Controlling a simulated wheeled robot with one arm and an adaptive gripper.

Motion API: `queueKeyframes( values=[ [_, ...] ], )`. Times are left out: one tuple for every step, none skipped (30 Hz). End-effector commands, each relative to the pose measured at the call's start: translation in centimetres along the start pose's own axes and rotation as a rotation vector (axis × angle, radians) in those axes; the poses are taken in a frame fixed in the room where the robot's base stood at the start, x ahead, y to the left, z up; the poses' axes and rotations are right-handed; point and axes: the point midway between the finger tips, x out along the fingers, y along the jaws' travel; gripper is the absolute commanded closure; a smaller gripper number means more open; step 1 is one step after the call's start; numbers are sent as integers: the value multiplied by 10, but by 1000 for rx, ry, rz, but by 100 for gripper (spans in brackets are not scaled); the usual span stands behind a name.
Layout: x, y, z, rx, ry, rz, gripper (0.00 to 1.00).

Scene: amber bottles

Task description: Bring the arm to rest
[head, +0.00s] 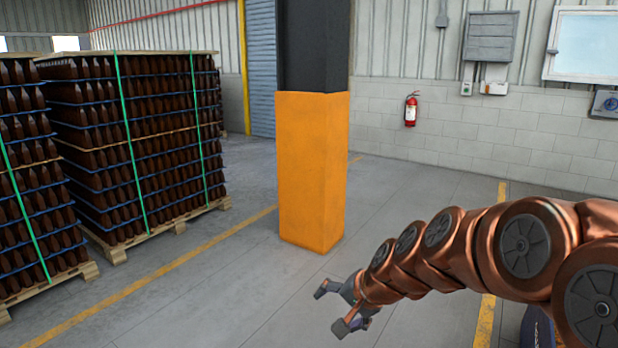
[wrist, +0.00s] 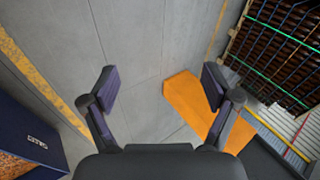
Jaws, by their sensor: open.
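My arm reaches in from the right edge in the head view, copper coloured with grey joint caps. My gripper (head: 334,309) is at its end, held above the grey floor in front of the orange pillar. In the wrist view my gripper (wrist: 160,88) has its two dark fingers spread wide apart.
An orange and black pillar (head: 312,170) stands in the middle. Pallets of amber bottles (head: 140,140) stand at left. A fire extinguisher (head: 411,110) hangs on the back wall. A dark blue box (wrist: 28,140) is at lower left in the wrist view. Floor between is clear.

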Motion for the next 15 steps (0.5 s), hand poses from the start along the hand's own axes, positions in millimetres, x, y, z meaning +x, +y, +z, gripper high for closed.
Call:
queueKeyframes(
  values=[
    [-25,0,14,-50,-28,29,12],
    [-34,4,23,-78,-47,48,12],
    [-47,10,34,-118,-70,75,12],
    [-56,16,44,-146,-92,98,12],
    [-65,22,53,-171,-113,121,12],
    [-78,30,64,-207,-138,151,12],
    [-88,36,73,-231,-158,173,12],
    [-98,43,81,-255,-176,196,12],
    [-112,52,91,-286,-202,229,12],
    [-122,59,99,-306,-222,253,12],
    [-133,67,106,-328,-238,278,12],
    [-147,78,116,-353,-268,314,12],
    [-158,86,124,-370,-289,340,12],
    [-169,93,130,-388,-306,365,12],
    [-183,103,139,-408,-332,397,12]
  ],
)
